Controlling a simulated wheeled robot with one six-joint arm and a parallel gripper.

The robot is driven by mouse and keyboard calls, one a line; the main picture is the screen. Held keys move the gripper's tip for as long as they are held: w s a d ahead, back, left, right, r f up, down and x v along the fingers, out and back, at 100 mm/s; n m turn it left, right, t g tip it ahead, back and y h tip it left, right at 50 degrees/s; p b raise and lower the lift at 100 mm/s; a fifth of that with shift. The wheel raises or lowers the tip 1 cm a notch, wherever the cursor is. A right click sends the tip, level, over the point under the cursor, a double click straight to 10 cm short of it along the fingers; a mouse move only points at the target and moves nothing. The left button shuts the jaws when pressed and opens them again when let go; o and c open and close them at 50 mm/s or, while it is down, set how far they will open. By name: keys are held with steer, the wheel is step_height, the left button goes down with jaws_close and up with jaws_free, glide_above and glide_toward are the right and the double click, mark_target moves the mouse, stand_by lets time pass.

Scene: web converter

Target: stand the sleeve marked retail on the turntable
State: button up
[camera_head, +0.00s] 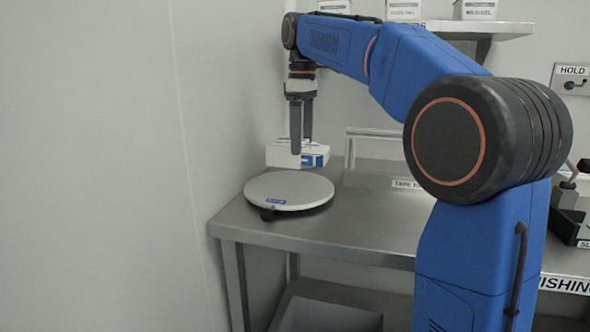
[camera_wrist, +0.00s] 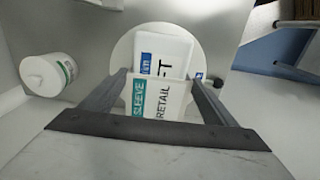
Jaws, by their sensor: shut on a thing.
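My gripper (camera_head: 301,150) points down over the turntable, its fingers on either side of a white box. In the wrist view my gripper (camera_wrist: 157,82) is shut on this retail sleeve (camera_wrist: 172,100), whose near face shows a teal strip reading SLEEVE and the word RETAIL. Another white face beyond it has a blue label and large dark letters, partly hidden. In the head view the sleeve (camera_head: 281,157) appears wider than tall, above the turntable's far part, apparently clear of it. The round pale turntable (camera_head: 290,190) has a bare top and a blue mark on its front rim.
The turntable stands near the left end of a steel bench (camera_head: 350,225), close to the wall. A rack (camera_head: 372,165) stands right of it. A white tub with a green label (camera_wrist: 45,75) shows in the wrist view. A shelf (camera_head: 470,28) with boxes hangs above.

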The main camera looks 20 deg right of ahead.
steer(key=shift+f, duration=3.35)
steer(key=shift+f, duration=0.1)
steer(key=o, duration=1)
step_height(320, 180, up, 12)
steer(key=shift+r, duration=0.15)
